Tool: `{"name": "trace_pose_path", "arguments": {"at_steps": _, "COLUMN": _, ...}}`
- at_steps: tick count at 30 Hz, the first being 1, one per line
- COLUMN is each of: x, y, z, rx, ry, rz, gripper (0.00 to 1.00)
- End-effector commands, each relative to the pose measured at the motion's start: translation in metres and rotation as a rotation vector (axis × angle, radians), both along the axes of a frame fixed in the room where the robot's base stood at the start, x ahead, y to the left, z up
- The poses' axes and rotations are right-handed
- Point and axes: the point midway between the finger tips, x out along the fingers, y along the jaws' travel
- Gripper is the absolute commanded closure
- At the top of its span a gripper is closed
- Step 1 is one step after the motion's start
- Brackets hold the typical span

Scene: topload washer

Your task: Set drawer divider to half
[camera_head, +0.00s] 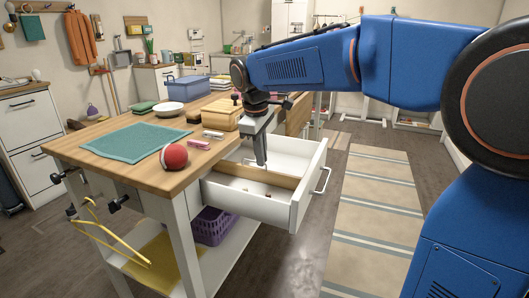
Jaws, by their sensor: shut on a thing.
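The white drawer (250,208) is pulled out from the right side of the wooden-topped table. A light wooden divider (281,181) stands upright across the inside of the drawer, with space in front of and behind it. My gripper (262,163) points down into the drawer from above. Its fingers are shut on the top edge of the divider, near its middle. The fingers and the near drawer wall hide parts of the divider. A few small dark items, too small to tell, lie near the divider's base.
A purple basket (212,226) is under the drawer. A striped rug (370,210) lies on clear floor to the right.

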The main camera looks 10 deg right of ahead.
Motion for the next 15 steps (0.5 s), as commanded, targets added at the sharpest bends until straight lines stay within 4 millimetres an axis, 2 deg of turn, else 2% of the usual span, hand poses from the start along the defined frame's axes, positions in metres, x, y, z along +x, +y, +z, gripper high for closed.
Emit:
{"name": "trace_pose_path", "arguments": {"at_steps": 6, "x": 0.0005, "y": -0.0001, "z": 0.0009, "rx": 0.001, "ry": -0.002, "rz": 0.0, "gripper": 1.0}}
{"name": "trace_pose_path", "arguments": {"at_steps": 7, "x": 0.0005, "y": -0.0001, "z": 0.0009, "rx": 0.001, "ry": -0.002, "rz": 0.0, "gripper": 0.87}}
{"name": "trace_pose_path", "arguments": {"at_steps": 9, "x": 0.0006, "y": -0.0002, "z": 0.0008, "rx": 0.0, "ry": -0.001, "rz": 0.0, "gripper": 0.75}}
{"name": "trace_pose_path", "arguments": {"at_steps": 15, "x": 0.0005, "y": -0.0001, "z": 0.0004, "rx": 0.0, "ry": -0.001, "rz": 0.0, "gripper": 0.75}}
